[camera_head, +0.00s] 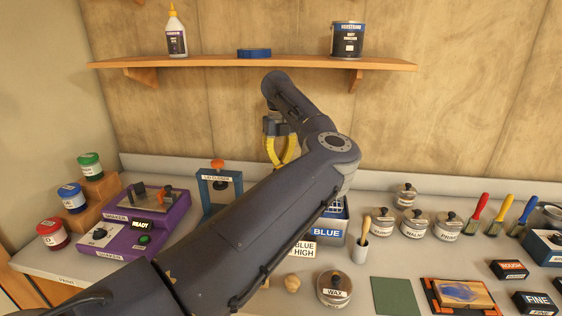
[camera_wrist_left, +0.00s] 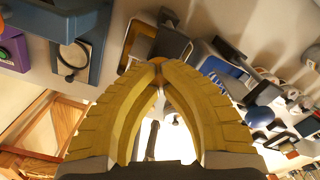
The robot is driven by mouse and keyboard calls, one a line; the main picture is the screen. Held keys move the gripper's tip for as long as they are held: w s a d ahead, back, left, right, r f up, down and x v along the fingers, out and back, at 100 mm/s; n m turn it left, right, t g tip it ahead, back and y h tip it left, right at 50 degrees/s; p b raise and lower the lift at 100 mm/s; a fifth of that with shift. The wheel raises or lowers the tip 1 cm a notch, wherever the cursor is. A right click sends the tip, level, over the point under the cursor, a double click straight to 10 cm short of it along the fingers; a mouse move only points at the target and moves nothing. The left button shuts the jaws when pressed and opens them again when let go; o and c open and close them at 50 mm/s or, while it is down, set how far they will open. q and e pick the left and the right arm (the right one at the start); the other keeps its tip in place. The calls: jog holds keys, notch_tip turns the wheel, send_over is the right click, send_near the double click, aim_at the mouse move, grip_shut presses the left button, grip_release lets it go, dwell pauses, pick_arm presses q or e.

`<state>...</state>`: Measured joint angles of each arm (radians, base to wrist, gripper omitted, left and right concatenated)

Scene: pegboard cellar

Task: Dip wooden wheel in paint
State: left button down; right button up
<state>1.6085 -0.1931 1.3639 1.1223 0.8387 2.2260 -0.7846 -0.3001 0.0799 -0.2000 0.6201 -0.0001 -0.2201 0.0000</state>
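My left gripper (camera_head: 280,163) has yellow fingers pointing down, behind my dark arm and above the back of the bench. In the left wrist view its fingertips (camera_wrist_left: 158,70) come together on a small orange-brown piece (camera_wrist_left: 155,61), which looks like the wooden wheel; most of it is hidden by the fingers. A blue paint container (camera_head: 327,229) labelled BLUE stands to the right of the gripper, partly covered by my arm. A "BLUE HIGH" card (camera_head: 303,248) is in front of it. My right gripper is not in view.
A wax tin (camera_head: 334,290), stain tins (camera_head: 414,223) and brushes (camera_head: 476,207) are at right. A shelf (camera_head: 220,63) hangs above.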

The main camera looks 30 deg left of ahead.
pick_arm(q)
jog(key=shift+f, duration=3.5)
jog(key=shift+r, duration=5.9)
jog(key=shift+r, duration=0.1)
